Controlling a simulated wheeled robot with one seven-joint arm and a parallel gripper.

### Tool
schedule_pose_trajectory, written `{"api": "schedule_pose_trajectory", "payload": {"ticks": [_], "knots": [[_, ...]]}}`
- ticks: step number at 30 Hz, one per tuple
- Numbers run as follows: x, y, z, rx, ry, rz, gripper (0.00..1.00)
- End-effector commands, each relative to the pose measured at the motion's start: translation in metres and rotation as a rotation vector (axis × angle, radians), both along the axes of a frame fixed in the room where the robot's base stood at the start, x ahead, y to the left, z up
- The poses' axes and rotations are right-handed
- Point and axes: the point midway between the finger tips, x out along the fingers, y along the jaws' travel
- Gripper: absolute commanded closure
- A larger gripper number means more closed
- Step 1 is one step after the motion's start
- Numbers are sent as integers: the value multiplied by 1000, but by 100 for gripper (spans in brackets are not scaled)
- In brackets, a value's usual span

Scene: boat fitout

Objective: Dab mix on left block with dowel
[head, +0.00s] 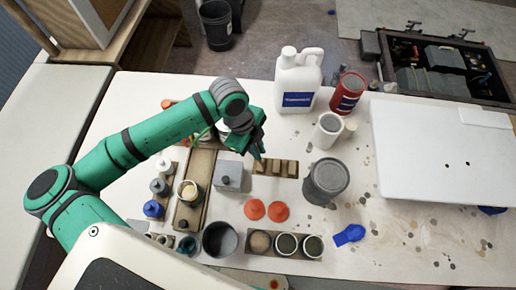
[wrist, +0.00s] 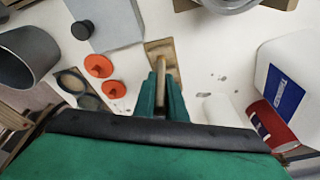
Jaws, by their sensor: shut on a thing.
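My gripper (head: 258,151) is over the table, just above the left end of a brown strip (head: 290,176) that carries several small tan blocks (head: 275,167). In the wrist view my gripper (wrist: 161,92) is shut on a thin wooden dowel (wrist: 161,73), which points toward a tan wooden piece (wrist: 154,47). I cannot tell whether the dowel's tip touches it. The left block is partly hidden by the gripper in the head view. A pot with cream-coloured contents (head: 189,190) stands on a wooden board; I cannot tell whether this is the mix.
A grey box with a black knob (head: 229,176) stands close left of the strip. Two orange caps (head: 267,210) lie below it, and a grey tub (head: 326,181) stands to the right. A white jug (head: 297,80) and red can (head: 347,92) stand behind.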

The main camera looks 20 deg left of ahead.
Motion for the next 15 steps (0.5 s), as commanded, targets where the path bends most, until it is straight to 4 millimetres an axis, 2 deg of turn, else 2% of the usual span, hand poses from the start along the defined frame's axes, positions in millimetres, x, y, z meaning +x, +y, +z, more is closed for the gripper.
{"api": "schedule_pose_trajectory", "payload": {"ticks": [15], "knots": [[0,0,-5,-1,0,0,100]]}}
